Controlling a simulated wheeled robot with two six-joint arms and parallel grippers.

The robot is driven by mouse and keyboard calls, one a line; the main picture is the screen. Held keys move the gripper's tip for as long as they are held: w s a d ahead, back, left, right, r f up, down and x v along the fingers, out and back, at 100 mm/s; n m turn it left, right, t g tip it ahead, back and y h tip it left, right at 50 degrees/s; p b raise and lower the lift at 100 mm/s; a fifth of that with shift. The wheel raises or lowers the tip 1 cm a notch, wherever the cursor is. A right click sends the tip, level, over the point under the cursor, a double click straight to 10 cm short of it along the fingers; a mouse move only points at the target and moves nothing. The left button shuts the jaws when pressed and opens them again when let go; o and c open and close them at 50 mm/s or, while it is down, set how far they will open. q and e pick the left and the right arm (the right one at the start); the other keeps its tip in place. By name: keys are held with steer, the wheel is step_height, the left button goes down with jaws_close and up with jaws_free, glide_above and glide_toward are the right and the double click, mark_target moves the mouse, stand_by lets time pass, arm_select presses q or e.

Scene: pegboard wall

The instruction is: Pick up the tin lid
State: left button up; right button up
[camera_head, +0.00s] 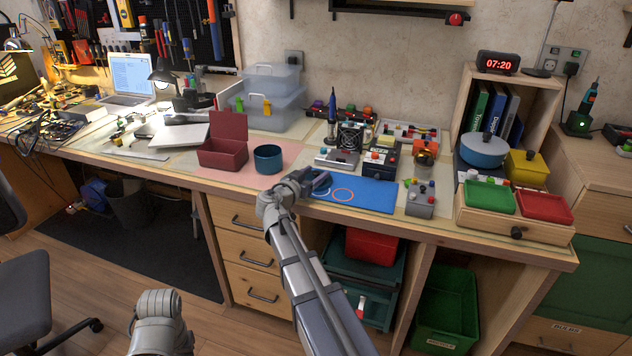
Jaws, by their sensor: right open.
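A round blue piece (484,150) lies at the right, in front of the open wooden box; it may be the tin lid, but I cannot tell for sure. An open dark blue round tin (268,158) stands on the pink mat beside a red box (223,153) with its lid raised. My right gripper (318,181) is open and empty at the left end of the blue mat (370,196), right of the tin and well apart from the round blue piece. Part of my left arm shows at the lower left; its gripper is out of view.
Green (488,197) and red (545,207) trays sit at the right front, with a yellow container (526,168) behind. A grey button box (420,199) and several small devices crowd the middle. Clear storage boxes (271,100) stand at the back. The blue mat is mostly clear.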

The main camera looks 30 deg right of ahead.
steer(key=shift+w+d, duration=0.25)
steer(key=shift+d, duration=0.2)
steer(key=shift+c, duration=0.3)
jaws_close()
